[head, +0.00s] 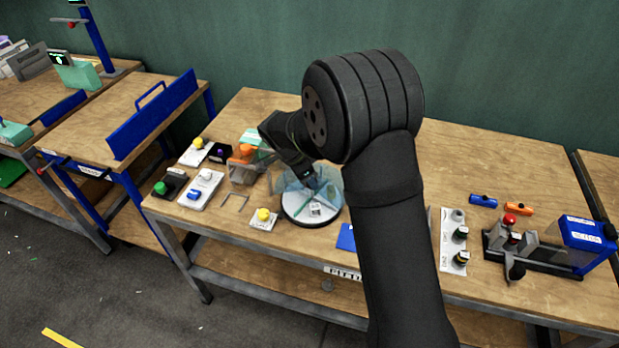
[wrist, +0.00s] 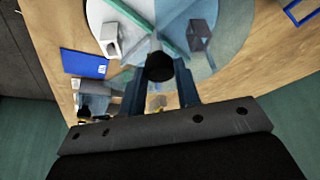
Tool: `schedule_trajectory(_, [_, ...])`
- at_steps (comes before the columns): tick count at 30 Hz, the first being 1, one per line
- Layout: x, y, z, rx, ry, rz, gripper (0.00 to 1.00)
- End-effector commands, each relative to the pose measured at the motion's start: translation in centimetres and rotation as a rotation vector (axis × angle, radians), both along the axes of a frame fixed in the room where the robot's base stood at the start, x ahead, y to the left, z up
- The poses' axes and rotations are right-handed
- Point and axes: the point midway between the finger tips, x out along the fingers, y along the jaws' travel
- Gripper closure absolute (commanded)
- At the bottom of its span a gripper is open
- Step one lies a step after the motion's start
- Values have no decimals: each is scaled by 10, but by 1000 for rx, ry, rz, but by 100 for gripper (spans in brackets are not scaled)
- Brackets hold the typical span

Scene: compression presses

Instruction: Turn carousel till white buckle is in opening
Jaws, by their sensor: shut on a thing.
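The carousel (head: 293,209) is a round turntable with a pale base, dividers and a clear bluish cover, on the middle bench. It also shows at the top of the wrist view (wrist: 232,32). A small white piece (wrist: 110,40), perhaps the white buckle, lies in a pale, seemingly uncovered sector; a white piece also shows at the front in the head view (head: 315,209).
Left of the carousel stand a yellow button box (head: 263,217), a clear bin (head: 242,173) and several button boxes. A blue card (head: 346,238) lies at the right. A lever press (head: 515,245) and a blue box (head: 586,243) stand further right.

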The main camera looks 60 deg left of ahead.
Motion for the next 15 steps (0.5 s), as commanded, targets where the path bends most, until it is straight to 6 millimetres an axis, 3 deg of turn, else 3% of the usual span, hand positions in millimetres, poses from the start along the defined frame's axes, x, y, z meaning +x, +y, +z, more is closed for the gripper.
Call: schedule_trajectory(15, [-1,2,-1,0,2,-255,100])
